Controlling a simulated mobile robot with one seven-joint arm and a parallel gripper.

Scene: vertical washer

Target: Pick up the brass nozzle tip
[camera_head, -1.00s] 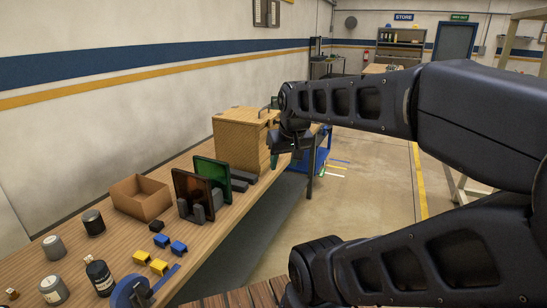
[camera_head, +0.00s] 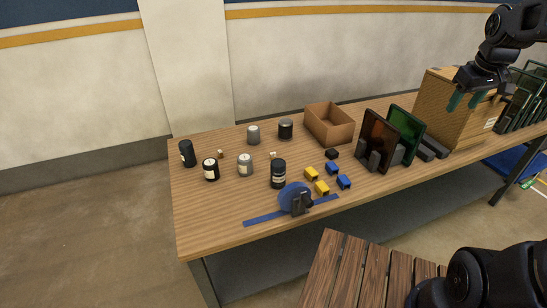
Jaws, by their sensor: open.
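Two very small pale-brown pieces stand among the jars on the wooden table (camera_head: 225,235). One piece (camera_head: 220,154) is between the jars at the left end, and the other (camera_head: 273,155) is near the middle. Either could be the brass nozzle tip, but they are too small to tell which. My gripper (camera_head: 466,101) is at the upper right, in front of the wooden cabinet (camera_head: 441,107).
Several dark and grey jars (camera_head: 278,173) surround the small pieces. A blue disc on a stand (camera_head: 296,197) is at the front edge, with yellow and blue blocks (camera_head: 332,169) beside it. An open cardboard box (camera_head: 329,124) and upright dark panels (camera_head: 379,138) stand further right. A slatted wooden surface (camera_head: 345,270) is in front.

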